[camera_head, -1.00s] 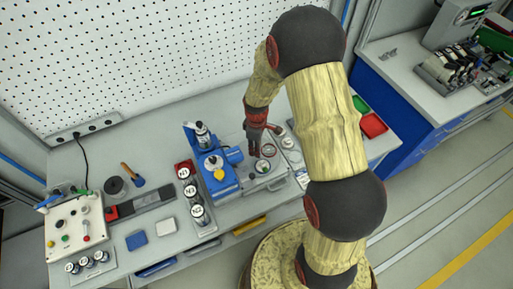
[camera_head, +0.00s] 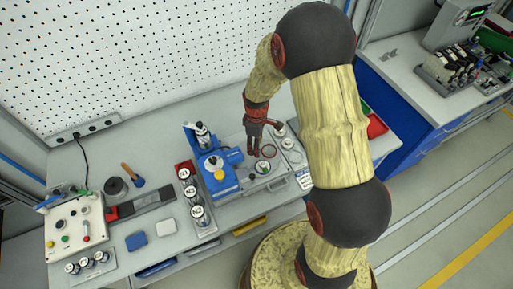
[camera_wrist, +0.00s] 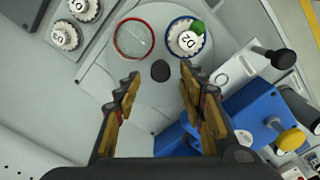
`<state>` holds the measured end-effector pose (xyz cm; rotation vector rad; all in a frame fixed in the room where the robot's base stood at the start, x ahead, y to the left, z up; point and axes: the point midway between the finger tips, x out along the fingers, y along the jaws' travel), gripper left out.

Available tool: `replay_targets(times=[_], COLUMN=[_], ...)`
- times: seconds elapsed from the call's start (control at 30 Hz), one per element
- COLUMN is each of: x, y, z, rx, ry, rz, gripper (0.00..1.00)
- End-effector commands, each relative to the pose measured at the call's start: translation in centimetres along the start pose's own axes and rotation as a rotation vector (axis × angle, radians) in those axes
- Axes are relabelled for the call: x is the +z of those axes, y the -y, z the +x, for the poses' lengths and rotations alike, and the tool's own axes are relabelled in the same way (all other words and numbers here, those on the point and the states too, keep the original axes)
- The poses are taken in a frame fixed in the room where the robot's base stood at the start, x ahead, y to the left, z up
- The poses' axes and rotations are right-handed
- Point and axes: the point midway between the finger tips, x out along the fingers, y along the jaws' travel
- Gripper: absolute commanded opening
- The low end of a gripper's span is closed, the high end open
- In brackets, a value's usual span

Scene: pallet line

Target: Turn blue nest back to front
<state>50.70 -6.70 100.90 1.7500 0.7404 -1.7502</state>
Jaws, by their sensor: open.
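The blue nest (camera_wrist: 186,37) is a blue ring on a grey round plate (camera_wrist: 137,96). A white part marked D2 (camera_wrist: 189,40) with a green patch sits in it. Beside it on the plate is an empty red nest (camera_wrist: 133,38). A black knob (camera_wrist: 160,71) stands on the plate near both rings. My gripper (camera_wrist: 160,75) is open and empty, its fingertips on either side of the knob in the wrist view; the height gap is unclear. In the head view the blue nest (camera_head: 263,168) is nearer the bench front than the red nest (camera_head: 268,151), and my gripper (camera_head: 257,152) hangs beside them.
A blue press (camera_head: 217,174) stands close to the plate, left in the head view. A tray of round D parts (camera_wrist: 64,35) lies on the other side. A red-backed rack of N cans (camera_head: 191,198) and a control box (camera_head: 75,225) are further left.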

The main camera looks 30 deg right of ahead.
Motion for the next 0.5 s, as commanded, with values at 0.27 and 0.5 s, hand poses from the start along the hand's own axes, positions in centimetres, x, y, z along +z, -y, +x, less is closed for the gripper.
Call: replay_targets(times=[0.27,0.5], x=[-0.1,0.0], y=[-0.1,0.0], z=[-5.8,-8.7], rx=[0.003,0.001], ry=[-0.002,-0.001], rz=[0.000,0.000], gripper=[0.41,0.41])
